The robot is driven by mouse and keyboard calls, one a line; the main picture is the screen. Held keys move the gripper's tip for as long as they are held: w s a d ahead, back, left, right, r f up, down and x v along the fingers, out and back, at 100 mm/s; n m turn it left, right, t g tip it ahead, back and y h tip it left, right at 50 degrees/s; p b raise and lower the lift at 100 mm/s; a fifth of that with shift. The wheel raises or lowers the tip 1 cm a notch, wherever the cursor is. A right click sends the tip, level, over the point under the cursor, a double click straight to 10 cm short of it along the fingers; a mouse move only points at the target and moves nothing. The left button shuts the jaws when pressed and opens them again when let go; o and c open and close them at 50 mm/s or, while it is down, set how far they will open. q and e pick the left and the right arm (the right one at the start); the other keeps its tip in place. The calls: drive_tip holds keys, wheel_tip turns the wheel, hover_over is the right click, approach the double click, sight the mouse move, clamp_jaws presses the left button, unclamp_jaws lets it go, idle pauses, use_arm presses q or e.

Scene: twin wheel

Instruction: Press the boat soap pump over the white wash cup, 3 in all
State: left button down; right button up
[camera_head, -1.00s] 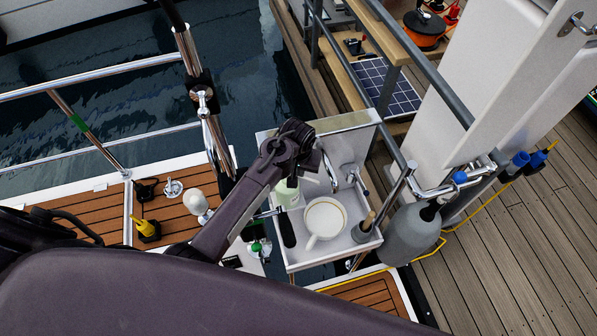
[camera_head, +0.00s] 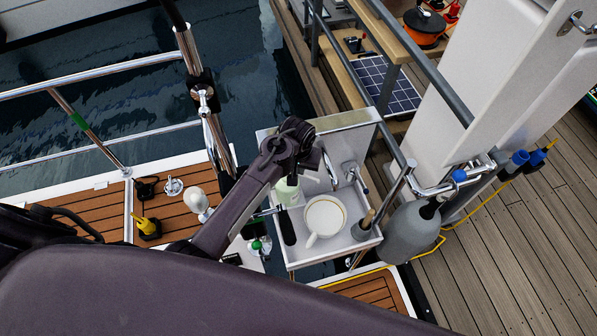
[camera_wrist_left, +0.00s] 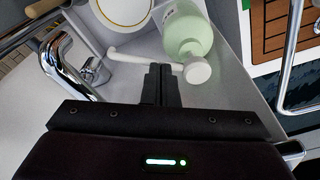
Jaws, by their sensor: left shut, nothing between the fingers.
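The soap pump is a pale green bottle (camera_head: 288,191) standing in the white sink tray, partly hidden under my arm. In the left wrist view the bottle (camera_wrist_left: 187,32) shows its white pump head (camera_wrist_left: 197,71), with a long spout reaching left towards the cup. The white wash cup (camera_head: 322,216), with a thin gold rim, stands to the right of the bottle in the tray; part of it shows in the left wrist view (camera_wrist_left: 124,10). My left gripper (camera_wrist_left: 160,70) is shut and empty, its tips at the spout beside the pump head. Contact cannot be told. My right gripper is out of view.
A chrome tap (camera_wrist_left: 66,58) stands close to the left gripper. Steel rails and a grey fender (camera_head: 407,232) flank the tray.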

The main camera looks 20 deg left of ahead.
use_arm(q)
drive_tip(key=shift+f+b, duration=0.3)
drive_tip(key=shift+f, duration=0.5)
drive_tip(key=shift+r, duration=0.1)
drive_tip(key=shift+r+p, duration=0.9)
